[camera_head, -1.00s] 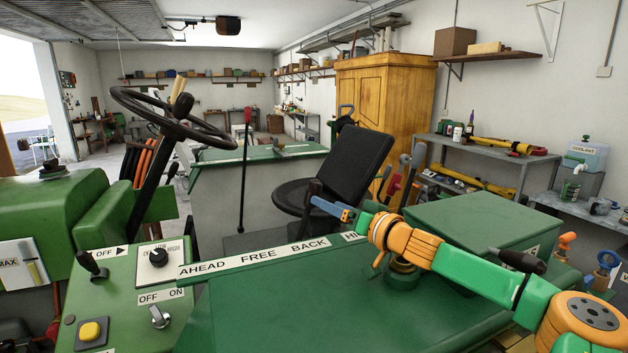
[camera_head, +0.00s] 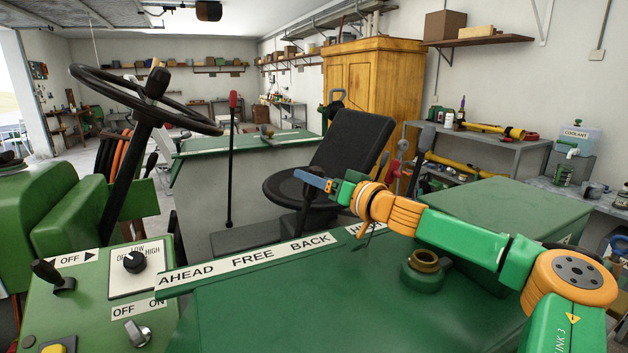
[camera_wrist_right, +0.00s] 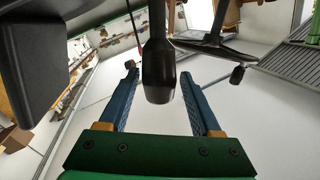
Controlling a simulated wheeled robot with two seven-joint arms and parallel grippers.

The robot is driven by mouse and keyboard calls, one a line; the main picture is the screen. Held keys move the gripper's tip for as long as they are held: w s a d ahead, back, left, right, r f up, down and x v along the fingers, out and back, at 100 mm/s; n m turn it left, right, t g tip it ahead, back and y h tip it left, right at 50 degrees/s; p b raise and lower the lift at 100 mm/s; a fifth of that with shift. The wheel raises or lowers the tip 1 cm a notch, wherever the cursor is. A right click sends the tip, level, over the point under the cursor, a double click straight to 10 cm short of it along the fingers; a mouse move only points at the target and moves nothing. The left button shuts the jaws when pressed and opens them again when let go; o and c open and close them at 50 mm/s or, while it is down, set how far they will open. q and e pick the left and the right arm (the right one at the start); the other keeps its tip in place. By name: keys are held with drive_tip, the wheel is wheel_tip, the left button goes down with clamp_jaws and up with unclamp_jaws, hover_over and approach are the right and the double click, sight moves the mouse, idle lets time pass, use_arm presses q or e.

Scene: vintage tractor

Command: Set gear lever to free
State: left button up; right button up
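The label strip (camera_head: 245,262) reading AHEAD, FREE, BACK runs along the edge of the green cover. A black gear lever (camera_head: 304,212) stands behind it, by the BACK end. Its top is partly hidden by my right gripper (camera_head: 312,180), whose blue fingers point left at the lever's upper end. In the right wrist view, the lever's black knob (camera_wrist_right: 158,75) sits between the open fingers of the right gripper (camera_wrist_right: 159,85), with gaps on both sides. My left gripper is not in view.
A red-topped lever (camera_head: 232,150) rises from the floor plate farther left. The black seat (camera_head: 350,150) is behind my right gripper. The steering wheel (camera_head: 145,98) is at the upper left. A brass-coloured filler neck (camera_head: 425,262) stands on the green cover below my arm.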

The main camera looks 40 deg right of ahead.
clamp_jaws()
drive_tip(key=shift+a, duration=0.1)
idle(1.1)
